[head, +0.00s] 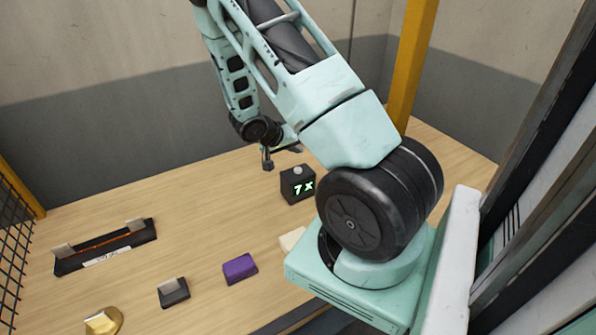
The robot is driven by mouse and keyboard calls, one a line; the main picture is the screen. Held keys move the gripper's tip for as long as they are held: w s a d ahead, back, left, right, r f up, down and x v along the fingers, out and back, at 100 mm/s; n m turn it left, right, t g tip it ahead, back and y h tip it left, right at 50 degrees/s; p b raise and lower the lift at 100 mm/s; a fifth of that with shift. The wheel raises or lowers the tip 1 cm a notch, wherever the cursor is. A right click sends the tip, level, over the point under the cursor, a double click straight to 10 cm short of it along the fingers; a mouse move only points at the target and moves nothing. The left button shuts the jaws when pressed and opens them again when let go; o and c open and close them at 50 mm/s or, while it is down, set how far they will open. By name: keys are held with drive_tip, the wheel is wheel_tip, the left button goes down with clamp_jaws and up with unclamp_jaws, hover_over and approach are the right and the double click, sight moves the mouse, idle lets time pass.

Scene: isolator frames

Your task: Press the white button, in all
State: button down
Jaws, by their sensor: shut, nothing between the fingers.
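A small black box (298,190) stands on the table near the centre, with a green lit display that reads "7 x". The white button (297,170) sits on top of this box as a small round knob. My gripper (267,164) is small in the view, up and to the left of the button and apart from it. It is shut, with nothing held.
The wooden table (190,210) also bears a long black slider unit (106,250), a gold disc (103,321), a dark block with a grey tab (173,293), a purple block (240,269) and a cream block (292,239), partly hidden by my arm's base. A mesh fence (12,240) stands left.

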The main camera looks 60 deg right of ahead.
sight(296, 171)
wheel_tip(296, 171, down, 3)
drive_tip(key=shift+b, duration=0.75)
drive_tip(key=shift+f+b, duration=0.75)
drive_tip(key=shift+b, duration=0.45)
drive_tip(key=shift+f+b, duration=0.9)
drive_tip(key=shift+b, duration=0.95)
idle(1.0)
drive_tip(key=shift+r, duration=0.95)
drive_tip(key=shift+r+p, duration=1.3)
drive_tip(key=shift+r, duration=1.2)
